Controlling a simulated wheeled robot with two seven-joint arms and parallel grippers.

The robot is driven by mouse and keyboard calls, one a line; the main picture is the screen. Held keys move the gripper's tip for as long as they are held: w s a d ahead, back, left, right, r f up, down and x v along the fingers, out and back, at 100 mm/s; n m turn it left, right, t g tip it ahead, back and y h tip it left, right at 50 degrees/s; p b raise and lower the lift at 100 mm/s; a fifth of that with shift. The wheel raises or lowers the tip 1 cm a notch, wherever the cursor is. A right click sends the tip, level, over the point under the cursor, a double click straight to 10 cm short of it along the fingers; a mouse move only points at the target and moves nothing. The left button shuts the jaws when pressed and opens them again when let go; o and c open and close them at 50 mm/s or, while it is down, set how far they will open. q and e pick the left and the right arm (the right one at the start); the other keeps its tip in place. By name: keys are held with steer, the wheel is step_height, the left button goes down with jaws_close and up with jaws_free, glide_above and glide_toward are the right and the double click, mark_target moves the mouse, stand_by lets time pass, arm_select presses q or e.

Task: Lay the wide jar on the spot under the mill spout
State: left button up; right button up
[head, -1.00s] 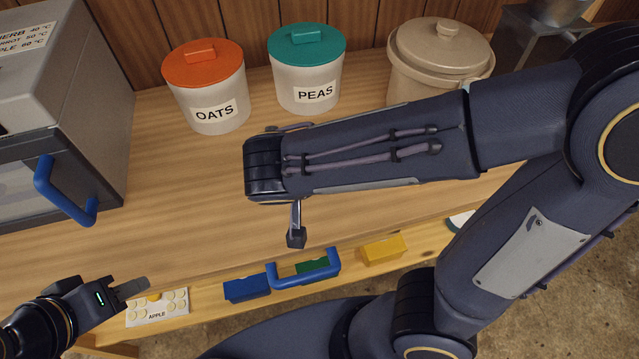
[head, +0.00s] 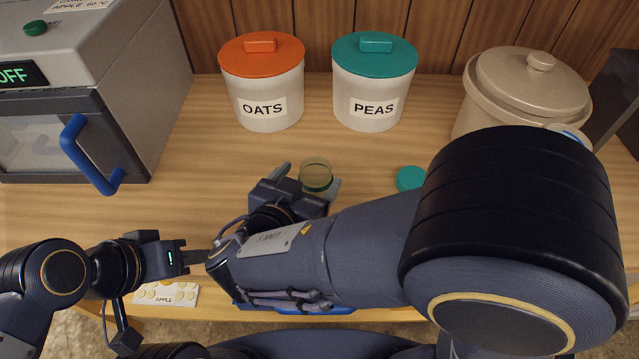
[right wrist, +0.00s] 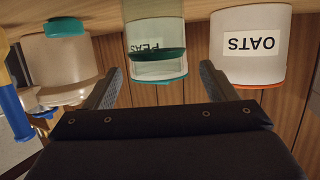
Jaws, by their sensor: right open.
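A clear glass jar (head: 316,172) with green bands, the only glass jar in sight, stands upright on the counter in front of the PEAS canister. I take it for the wide jar. My right gripper (head: 308,180) is open at the jar, with a finger to either side. In the right wrist view, which is upside down, the jar (right wrist: 155,45) shows between the open fingers; I cannot tell how deep between them it is. My left gripper (head: 192,258) is at the front left, away from the jar; its finger gap cannot be made out. The mill spout and its spot are not identifiable.
A teal lid (head: 410,178) lies right of the jar. OATS (head: 262,85) and PEAS (head: 374,85) canisters and a beige crock (head: 525,90) line the back. A grey oven (head: 80,105) with a blue handle stands left.

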mark_target(321, 165)
steer(key=p+x, duration=0.1)
steer(key=x, duration=0.4)
steer(key=shift+w+d+f, duration=0.15)
steer(key=shift+d, duration=0.05)
steer(key=shift+c, duration=0.5)
steer(key=c, duration=1.2)
steer(key=shift+o, duration=0.2)
